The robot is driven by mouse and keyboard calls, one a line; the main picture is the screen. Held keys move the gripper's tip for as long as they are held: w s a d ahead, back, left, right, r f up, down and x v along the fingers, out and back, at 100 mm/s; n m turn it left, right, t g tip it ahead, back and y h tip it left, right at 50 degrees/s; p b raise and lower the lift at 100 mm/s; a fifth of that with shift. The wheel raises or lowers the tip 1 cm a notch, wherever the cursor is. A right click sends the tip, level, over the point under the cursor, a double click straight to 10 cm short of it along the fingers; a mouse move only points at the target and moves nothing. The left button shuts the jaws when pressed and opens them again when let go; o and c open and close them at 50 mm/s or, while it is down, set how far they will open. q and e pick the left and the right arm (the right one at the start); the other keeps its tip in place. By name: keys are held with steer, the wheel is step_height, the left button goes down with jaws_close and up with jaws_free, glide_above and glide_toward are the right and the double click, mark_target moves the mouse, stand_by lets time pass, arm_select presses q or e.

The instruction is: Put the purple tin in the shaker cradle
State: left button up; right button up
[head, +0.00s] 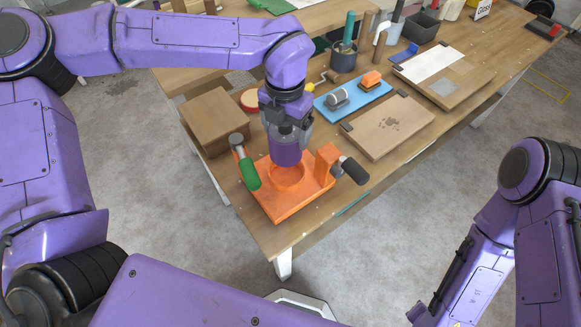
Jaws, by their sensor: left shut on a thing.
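The purple tin (286,151) is upright in my left gripper (287,128), which points straight down and is shut on it. The shaker cradle (273,206) is an orange plate with a round ring (288,178) and an upright orange block (326,163). It stands near the table's front corner. The tin is over the ring, at its far side; I cannot tell whether its bottom is inside the ring or just above it. A green handle (249,174) and a black handle (354,171) flank the ring. My right gripper is out of view.
A cardboard-brown box (214,116) stands left of the cradle. A blue tray (352,97) with a grey roller and an orange-topped thing lies behind it. A wooden board (388,127) lies to the right. A thin green stick (352,204) lies at the front edge.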

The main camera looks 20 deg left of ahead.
arm_select(q)
steer(key=f+p, duration=0.1)
steer(key=f, duration=0.3)
steer(key=f+p, duration=0.1)
steer(key=f, duration=0.4)
steer(key=shift+s+f, duration=0.2)
steer(key=shift+f, duration=0.3)
steer(key=o, duration=1.1)
steer(key=shift+o, duration=0.3)
step_height(320, 180, up, 12)
steer(key=shift+r+b, duration=0.1)
steer(key=shift+b, duration=0.7)
